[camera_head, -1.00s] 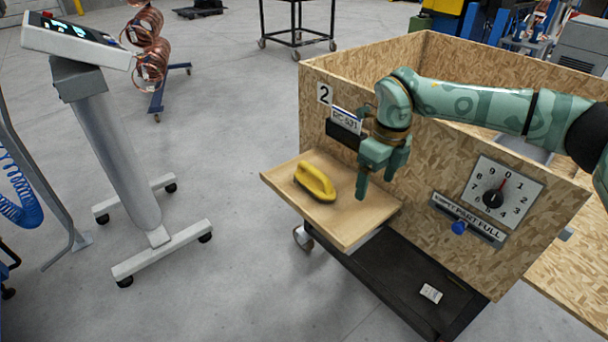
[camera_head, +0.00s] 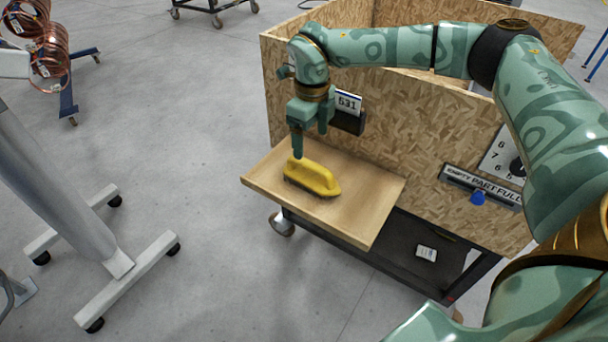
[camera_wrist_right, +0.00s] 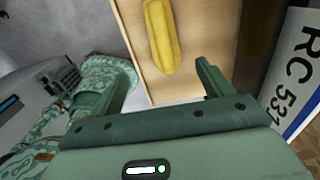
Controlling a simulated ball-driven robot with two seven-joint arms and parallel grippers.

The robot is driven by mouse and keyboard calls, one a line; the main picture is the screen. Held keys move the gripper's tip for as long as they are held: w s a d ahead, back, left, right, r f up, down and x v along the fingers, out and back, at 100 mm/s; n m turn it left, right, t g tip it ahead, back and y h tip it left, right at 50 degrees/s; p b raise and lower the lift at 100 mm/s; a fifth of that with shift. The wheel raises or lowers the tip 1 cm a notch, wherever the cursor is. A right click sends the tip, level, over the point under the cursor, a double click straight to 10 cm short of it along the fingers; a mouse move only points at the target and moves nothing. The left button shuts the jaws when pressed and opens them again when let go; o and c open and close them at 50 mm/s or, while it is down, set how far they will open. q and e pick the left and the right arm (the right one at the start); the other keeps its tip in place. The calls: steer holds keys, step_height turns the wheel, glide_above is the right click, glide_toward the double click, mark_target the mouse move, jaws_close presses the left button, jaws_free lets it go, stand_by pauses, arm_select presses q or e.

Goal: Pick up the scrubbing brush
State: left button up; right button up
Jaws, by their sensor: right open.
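The yellow scrubbing brush (camera_head: 312,178) with dark bristles lies on a wooden shelf (camera_head: 362,215) on the front of the plywood crate. It also shows in the right wrist view (camera_wrist_right: 162,38), lengthwise beyond the fingers. My right gripper (camera_head: 310,148) points down just above and behind the brush in the head view. In the wrist view its two fingers (camera_wrist_right: 165,85) are apart with nothing between them, and the brush lies past their tips. My left gripper is not in view.
The plywood crate (camera_head: 400,130) with a label holder (camera_head: 348,112) stands right behind the shelf. A dark cart deck (camera_head: 410,262) is below. A grey stand (camera_head: 60,190) with a wheeled base is at the left. The floor between is clear.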

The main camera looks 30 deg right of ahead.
mark_target(313, 164)
step_height(313, 164, down, 7)
steer(key=shift+w+r+b, duration=0.1)
steer(key=shift+r+b, duration=0.1)
steer(key=shift+b, duration=0.7)
steer(key=shift+f, duration=0.45)
steer(key=f+b, duration=0.2)
steer(key=f, duration=0.1)
steer(key=d+f+b, duration=0.1)
steer(key=f, duration=0.1)
steer(key=shift+f, duration=0.2)
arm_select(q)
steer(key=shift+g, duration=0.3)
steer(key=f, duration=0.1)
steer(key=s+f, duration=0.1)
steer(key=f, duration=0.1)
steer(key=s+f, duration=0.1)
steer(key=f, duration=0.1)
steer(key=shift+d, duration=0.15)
arm_select(e)
steer(key=shift+a+r, duration=0.1)
steer(key=shift+r, duration=0.1)
steer(key=c, duration=1.1)
